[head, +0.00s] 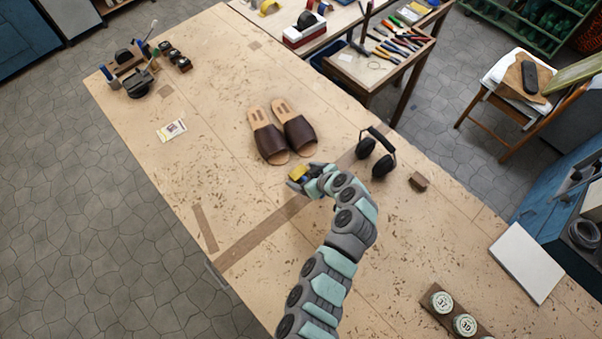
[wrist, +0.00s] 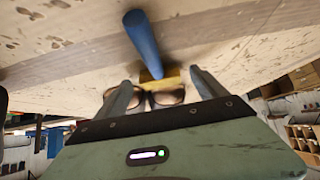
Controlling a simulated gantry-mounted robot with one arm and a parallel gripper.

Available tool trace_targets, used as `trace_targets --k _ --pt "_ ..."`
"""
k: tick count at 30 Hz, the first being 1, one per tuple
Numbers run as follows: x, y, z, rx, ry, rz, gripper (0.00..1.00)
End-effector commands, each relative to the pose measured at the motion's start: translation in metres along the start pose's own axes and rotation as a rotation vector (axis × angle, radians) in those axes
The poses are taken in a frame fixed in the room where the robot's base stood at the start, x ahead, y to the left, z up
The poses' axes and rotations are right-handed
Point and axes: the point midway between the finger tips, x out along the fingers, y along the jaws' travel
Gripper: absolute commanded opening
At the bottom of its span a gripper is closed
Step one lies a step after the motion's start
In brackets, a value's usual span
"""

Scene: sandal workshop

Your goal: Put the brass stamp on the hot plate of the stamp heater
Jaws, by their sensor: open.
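The brass stamp shows in the head view as a small yellow block (head: 299,172) at my gripper (head: 297,180), just below the sandals. In the wrist view a brass block (wrist: 160,77) with a blue handle (wrist: 143,42) lies between and just beyond the fingertips of my gripper (wrist: 160,88). The fingers are apart, one on each side of the block. I cannot tell whether they touch it. I cannot clearly pick out the stamp heater or its hot plate. A dark device (head: 136,82) stands at the table's far left end, too small to identify.
Brown sandals (head: 268,138) lie just beyond my gripper. Black ear defenders (head: 376,152) and a small brown block (head: 418,181) are to its right. A card (head: 171,130) lies at left. Tins (head: 465,324) and a white board (head: 526,262) are at lower right. The table's left-middle is mostly clear.

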Motion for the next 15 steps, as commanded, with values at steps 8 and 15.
trace_targets --k 8,15 --pt "0.0041 -0.0009 0.001 0.001 -0.002 -0.002 0.82" --pt "0.0038 -0.0006 0.0009 0.001 -0.001 -0.001 0.67"
